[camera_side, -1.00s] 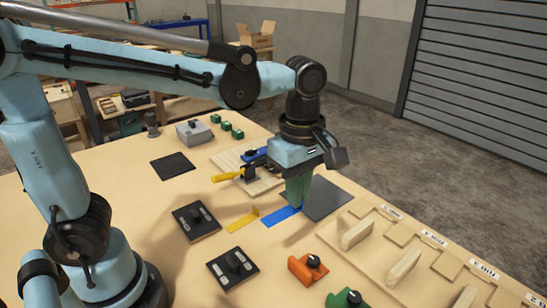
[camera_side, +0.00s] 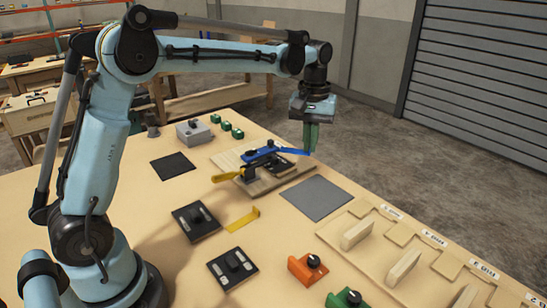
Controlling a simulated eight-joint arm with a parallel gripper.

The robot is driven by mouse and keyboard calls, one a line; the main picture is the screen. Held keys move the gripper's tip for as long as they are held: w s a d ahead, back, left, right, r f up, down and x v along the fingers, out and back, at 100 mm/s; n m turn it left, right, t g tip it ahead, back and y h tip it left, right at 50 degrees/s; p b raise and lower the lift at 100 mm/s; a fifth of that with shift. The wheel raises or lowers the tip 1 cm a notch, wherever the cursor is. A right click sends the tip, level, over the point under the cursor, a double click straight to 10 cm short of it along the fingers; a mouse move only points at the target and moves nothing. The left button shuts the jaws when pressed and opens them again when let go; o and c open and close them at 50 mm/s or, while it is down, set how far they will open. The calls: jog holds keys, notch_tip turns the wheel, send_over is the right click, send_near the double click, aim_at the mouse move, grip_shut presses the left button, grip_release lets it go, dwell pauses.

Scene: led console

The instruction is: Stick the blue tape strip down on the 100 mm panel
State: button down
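My gripper (camera_side: 311,150) has green fingers and points down, raised above the back right of the table. It is shut on the right end of the blue tape strip (camera_side: 290,149). The strip stretches out to the left in the air, in front of the wooden board from this view. A yellow tape strip (camera_side: 243,219) lies on the table, one end bent up. I cannot tell which piece is the 100 mm panel. A grey flat square (camera_side: 315,198) and a darker flat square (camera_side: 173,166) lie on the table.
A wooden board (camera_side: 280,180) carries a blue and yellow handled device (camera_side: 250,163). Black knobbed plates (camera_side: 196,221) (camera_side: 232,268), orange (camera_side: 307,269) and green (camera_side: 345,299) knobbed blocks stand in front. A wooden slotted rack (camera_side: 380,240) with labels lies right. A grey box (camera_side: 194,132) stands behind.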

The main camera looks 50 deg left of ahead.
jog(key=w+a+f+m, duration=0.2)
jog(key=a+m, duration=0.2)
jog(key=a, duration=0.3)
jog(key=w+a+f+m, duration=0.2)
jog(key=w+a+m, duration=0.1)
jog(key=a, duration=0.3)
send_over(288, 164)
jog(key=shift+f, duration=3.35)
jog(key=shift+f, duration=0.8)
jog(key=c, duration=1.2)
grip_release()
jog(key=shift+c, duration=0.2)
